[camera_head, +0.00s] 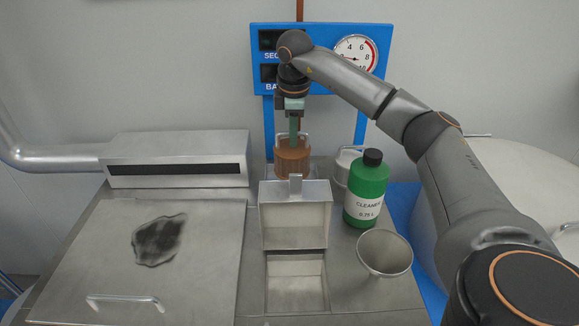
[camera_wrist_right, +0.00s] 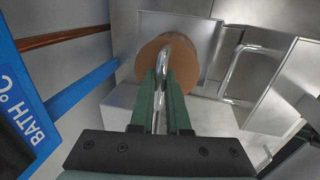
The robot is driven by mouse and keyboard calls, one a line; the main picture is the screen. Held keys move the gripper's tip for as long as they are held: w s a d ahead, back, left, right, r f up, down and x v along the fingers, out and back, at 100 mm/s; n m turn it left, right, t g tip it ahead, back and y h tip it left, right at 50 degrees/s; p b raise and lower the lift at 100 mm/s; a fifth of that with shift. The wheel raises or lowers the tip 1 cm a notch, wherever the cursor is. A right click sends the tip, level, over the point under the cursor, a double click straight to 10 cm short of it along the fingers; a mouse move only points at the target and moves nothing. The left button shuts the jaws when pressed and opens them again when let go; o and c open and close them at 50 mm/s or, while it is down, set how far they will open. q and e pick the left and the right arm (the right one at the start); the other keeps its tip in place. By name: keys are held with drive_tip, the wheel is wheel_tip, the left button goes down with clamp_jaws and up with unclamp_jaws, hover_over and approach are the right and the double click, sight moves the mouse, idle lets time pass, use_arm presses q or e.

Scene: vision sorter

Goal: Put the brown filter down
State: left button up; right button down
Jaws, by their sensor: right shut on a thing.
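The brown filter (camera_head: 293,161) is a round brown cylinder with a metal bail handle on top, upright at the back of the steel bench. My right gripper (camera_head: 294,134) comes down from above and is shut on this handle. In the right wrist view the green fingers (camera_wrist_right: 164,92) close on the metal handle, with the brown filter (camera_wrist_right: 203,60) beyond them. I cannot tell whether the filter's base touches anything, as the raised lid hides part of it. My left gripper is not in view.
In front of the filter stands a raised steel lid (camera_head: 295,219) over an open compartment (camera_head: 297,285). To the right are a metal canister (camera_head: 343,163), a green cleaner bottle (camera_head: 366,188) and a steel funnel (camera_head: 385,252). A blue gauge panel (camera_head: 322,37) stands behind. A stained steel cover (camera_head: 200,240) lies left.

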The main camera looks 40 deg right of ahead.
sight(293, 156)
drive_tip(key=shift+f, duration=3.2)
drive_tip(key=shift+f, duration=0.1)
drive_tip(key=c, duration=0.9)
unclamp_jaws()
drive_tip(key=r, duration=0.4)
drive_tip(key=s+a+r, duration=0.1)
drive_tip(key=r, duration=0.7)
drive_tip(key=shift+s+a+b, duration=0.25)
drive_tip(key=shift+s+b, duration=0.1)
drive_tip(key=shift+s, duration=0.05)
